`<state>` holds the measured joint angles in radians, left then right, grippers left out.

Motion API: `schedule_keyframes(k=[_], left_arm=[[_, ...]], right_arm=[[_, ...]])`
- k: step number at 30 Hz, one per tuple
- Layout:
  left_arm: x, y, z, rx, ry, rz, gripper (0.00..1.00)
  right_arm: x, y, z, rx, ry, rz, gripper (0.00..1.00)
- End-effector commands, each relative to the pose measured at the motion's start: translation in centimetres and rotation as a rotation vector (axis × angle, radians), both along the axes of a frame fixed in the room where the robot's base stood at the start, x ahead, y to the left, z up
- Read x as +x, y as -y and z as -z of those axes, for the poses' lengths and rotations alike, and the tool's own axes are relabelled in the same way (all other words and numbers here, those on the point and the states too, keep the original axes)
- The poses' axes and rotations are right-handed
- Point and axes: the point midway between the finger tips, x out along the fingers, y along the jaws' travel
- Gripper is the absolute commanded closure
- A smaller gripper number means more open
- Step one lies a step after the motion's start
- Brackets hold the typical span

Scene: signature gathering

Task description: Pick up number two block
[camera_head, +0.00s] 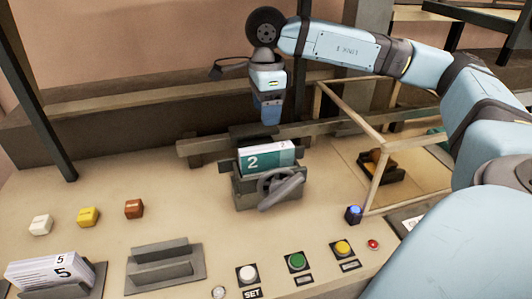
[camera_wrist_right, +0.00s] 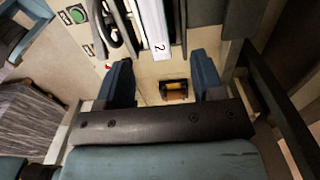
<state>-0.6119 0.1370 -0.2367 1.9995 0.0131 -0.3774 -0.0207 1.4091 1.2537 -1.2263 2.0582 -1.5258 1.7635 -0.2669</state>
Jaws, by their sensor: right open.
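The number two block (camera_head: 267,158) is a white and green block marked "2". It stands in a dark grey holder with a handwheel (camera_head: 280,188) at the middle of the table. My right gripper (camera_head: 268,112) is above and just behind the block, pointing down, apart from it. In the right wrist view its two blue fingers (camera_wrist_right: 164,80) are spread with nothing gripped between them. The number two block (camera_wrist_right: 155,28) shows there beyond the fingers, its "2" edge toward the camera. My left gripper is out of view.
A white block marked "5" (camera_head: 45,272) sits in a rack at the front left, beside an empty grey rack (camera_head: 165,265). White, yellow and brown cubes lie at the left. Several buttons line the front. A wooden frame (camera_head: 377,180) stands right of the holder.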

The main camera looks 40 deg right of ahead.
Motion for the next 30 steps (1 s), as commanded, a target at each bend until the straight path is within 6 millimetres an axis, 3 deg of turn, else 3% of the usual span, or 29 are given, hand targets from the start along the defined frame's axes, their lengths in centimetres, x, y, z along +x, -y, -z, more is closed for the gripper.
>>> schedule_keyframes(k=[3,9,16,24,30], left_arm=[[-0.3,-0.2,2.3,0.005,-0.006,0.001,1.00],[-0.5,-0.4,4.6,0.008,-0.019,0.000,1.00],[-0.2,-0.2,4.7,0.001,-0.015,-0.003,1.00],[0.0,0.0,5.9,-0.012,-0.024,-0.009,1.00],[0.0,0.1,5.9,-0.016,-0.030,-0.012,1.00]], right_arm=[[0.0,0.0,3.2,-0.001,0.000,0.000,0.38],[0.0,0.0,6.4,0.000,0.000,0.000,0.38],[-0.1,-0.1,7.8,-0.001,0.000,0.000,0.38],[-0.5,-0.3,11.8,0.000,-0.001,0.000,0.38],[-0.5,-0.3,12.4,0.002,0.001,0.001,0.38]])
